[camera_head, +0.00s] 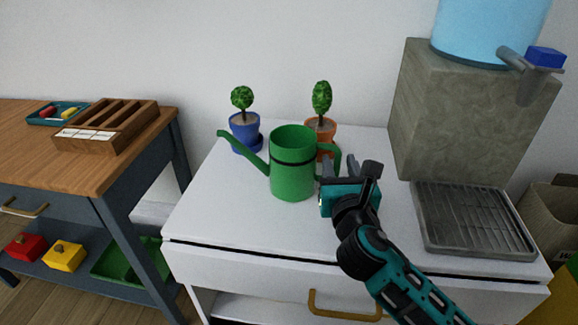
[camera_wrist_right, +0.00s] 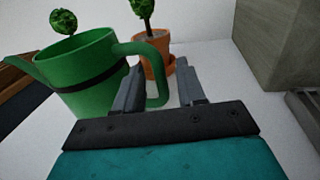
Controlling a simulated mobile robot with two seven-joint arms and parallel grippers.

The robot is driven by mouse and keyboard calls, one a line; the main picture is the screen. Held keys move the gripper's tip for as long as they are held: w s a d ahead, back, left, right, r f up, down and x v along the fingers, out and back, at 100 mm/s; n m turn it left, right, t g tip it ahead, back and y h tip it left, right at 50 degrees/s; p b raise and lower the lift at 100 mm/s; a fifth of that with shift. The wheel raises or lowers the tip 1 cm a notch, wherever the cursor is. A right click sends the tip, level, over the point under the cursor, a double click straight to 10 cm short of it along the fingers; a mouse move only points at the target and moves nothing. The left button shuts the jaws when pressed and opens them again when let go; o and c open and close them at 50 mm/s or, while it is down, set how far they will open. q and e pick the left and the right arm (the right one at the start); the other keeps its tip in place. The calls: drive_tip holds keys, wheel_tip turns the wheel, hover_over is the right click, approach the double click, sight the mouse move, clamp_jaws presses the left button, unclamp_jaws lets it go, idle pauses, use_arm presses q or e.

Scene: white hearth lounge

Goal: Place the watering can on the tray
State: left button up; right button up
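The green watering can (camera_head: 292,170) stands upright on the white cabinet, its spout to the left and its handle to the right. In the right wrist view the can (camera_wrist_right: 85,75) is at the left. My right gripper (camera_head: 343,168) is at the handle side of the can. In the right wrist view its two fingers (camera_wrist_right: 160,72) are apart, with the handle loop showing between them; contact is not clear. A grey ribbed tray (camera_head: 470,222) lies on the cabinet's right side, empty. My left gripper is not in view.
Potted plants in a blue pot (camera_head: 245,128) and an orange pot (camera_head: 321,128) stand behind the can. A stone block (camera_head: 462,115) with a blue tank and tap rises behind the ribbed tray. A small teal tray (camera_head: 40,119) with items lies on the wooden table at left.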

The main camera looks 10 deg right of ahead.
drive_tip(key=shift+w, duration=1.05)
clamp_jaws()
